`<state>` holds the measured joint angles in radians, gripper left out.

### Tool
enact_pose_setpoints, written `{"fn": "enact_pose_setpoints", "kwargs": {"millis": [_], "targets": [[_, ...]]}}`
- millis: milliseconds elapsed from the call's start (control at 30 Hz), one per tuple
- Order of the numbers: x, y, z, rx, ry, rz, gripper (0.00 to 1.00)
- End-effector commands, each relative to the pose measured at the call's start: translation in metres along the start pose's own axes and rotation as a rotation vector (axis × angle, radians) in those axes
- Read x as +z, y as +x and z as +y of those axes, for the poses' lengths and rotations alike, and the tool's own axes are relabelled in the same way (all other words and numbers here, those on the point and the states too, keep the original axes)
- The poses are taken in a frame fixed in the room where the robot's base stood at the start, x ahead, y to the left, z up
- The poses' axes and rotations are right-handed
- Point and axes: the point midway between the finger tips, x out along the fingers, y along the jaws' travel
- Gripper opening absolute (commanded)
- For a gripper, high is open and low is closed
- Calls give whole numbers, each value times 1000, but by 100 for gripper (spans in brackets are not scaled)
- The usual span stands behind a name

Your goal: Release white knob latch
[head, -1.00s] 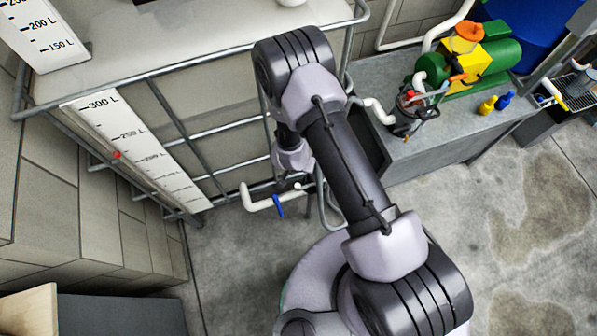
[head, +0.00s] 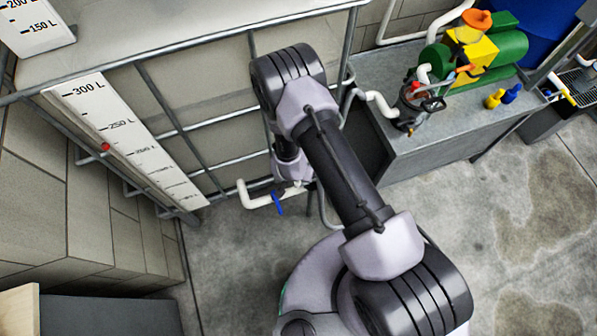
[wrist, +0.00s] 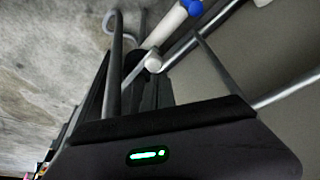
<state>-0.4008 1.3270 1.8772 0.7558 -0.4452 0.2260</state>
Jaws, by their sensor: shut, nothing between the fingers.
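A round white knob (wrist: 153,63) shows in the wrist view, just beyond and right of my dark fingers. My gripper (wrist: 136,60) has its fingers together, with nothing seen between them. The fingertips are close to the knob; I cannot tell whether they touch it. A white pipe (wrist: 170,25) with a blue part (wrist: 192,6) runs behind the knob. In the head view the same kind of white pipe (head: 258,201) with a blue handle (head: 278,202) sits low by the tank frame, left of my wrist. My arm hides most of my gripper and the knob there.
Grey metal frame bars surround the tank (head: 205,100), close to my arm. A white litre scale (head: 130,145) with a red marker (head: 105,147) stands left. A grey bench (head: 425,135) with a green and yellow machine (head: 475,50) stands right. The floor at right is clear.

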Motion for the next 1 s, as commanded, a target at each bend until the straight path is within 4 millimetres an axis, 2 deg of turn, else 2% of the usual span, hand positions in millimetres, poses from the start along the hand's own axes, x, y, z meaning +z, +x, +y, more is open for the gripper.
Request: {"fn": "enact_pose_setpoints", "kwargs": {"millis": [367,633,1000], "targets": [[8,-2,5,-26,-77,-1,0],[25,-8,19,-96,-277,-2,0],[45,-16,50,-213,-607,-3,0]]}}
